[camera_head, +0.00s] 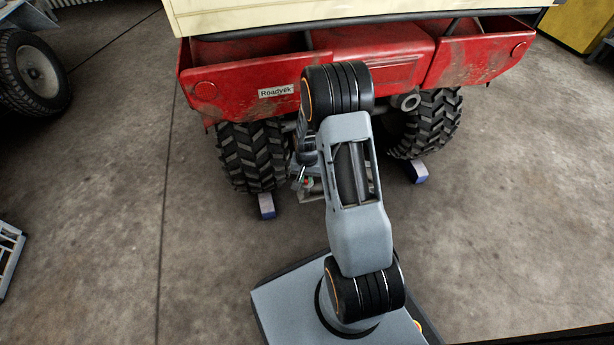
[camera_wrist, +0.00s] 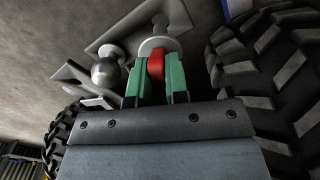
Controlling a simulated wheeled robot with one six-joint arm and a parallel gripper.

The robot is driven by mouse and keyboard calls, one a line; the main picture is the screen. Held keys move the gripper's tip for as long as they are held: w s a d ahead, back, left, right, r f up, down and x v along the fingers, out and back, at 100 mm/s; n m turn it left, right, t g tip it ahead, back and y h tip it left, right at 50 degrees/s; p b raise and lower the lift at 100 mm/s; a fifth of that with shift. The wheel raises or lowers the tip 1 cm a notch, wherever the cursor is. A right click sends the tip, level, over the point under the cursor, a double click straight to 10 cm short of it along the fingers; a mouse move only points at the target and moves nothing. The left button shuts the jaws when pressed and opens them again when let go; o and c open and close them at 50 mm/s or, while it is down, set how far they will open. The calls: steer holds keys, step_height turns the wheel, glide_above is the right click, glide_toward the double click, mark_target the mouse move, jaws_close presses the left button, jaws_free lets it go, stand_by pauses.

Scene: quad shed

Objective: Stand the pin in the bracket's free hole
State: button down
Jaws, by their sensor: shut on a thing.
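In the wrist view the green fingers of my gripper (camera_wrist: 159,82) are shut on the red part of the pin (camera_wrist: 156,66). The pin has a pale round collar (camera_wrist: 158,45) just beyond the fingertips and a short metal end past it. Behind it is a grey metal plate (camera_wrist: 112,38), which looks like the bracket. A shiny ball (camera_wrist: 107,71) sits to the left of the pin. The free hole does not show, and I cannot tell whether the pin touches the plate. In the head view my gripper is small and mostly hidden by my arm, low behind the red vehicle.
The red quad's rear (camera_head: 385,52) overhangs the work area. In the wrist view a tyre (camera_wrist: 275,75) is close on the right. Open concrete floor lies around.

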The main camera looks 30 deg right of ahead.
steer(key=shift+f, duration=0.35)
steer(key=shift+f+b, duration=2.2)
steer(key=shift+f, duration=0.8)
steer(key=c, duration=1.1)
jaws_free()
steer(key=shift+o, duration=0.2)
step_height(320, 180, up, 14)
steer(key=p, duration=0.6)
steer(key=shift+p, duration=0.3)
step_height(320, 180, up, 16)
steer(key=n+p, duration=0.1)
steer(key=p, duration=0.8)
glide_above(307, 192)
steer(key=a, duration=0.2)
steer(key=s+a+r+n+t+p, duration=0.1)
steer(key=s+a+r+n+p, duration=0.1)
steer(key=s+r+p, duration=0.3)
steer(key=s+a+r+n+t+p, duration=0.1)
steer(key=s+r+p, duration=0.4)
steer(key=r+p, duration=0.7)
steer(key=s+a+r+n+t+p, duration=0.1)
steer(key=s+a+r+n+p, duration=0.2)
steer(key=r+p, duration=0.6)
step_height(307, 192, up, 15)
steer(key=shift+s+a+r+t+p, duration=0.15)
steer(key=shift+s+a+t+p, duration=0.15)
steer(key=shift+s+a, duration=0.6)
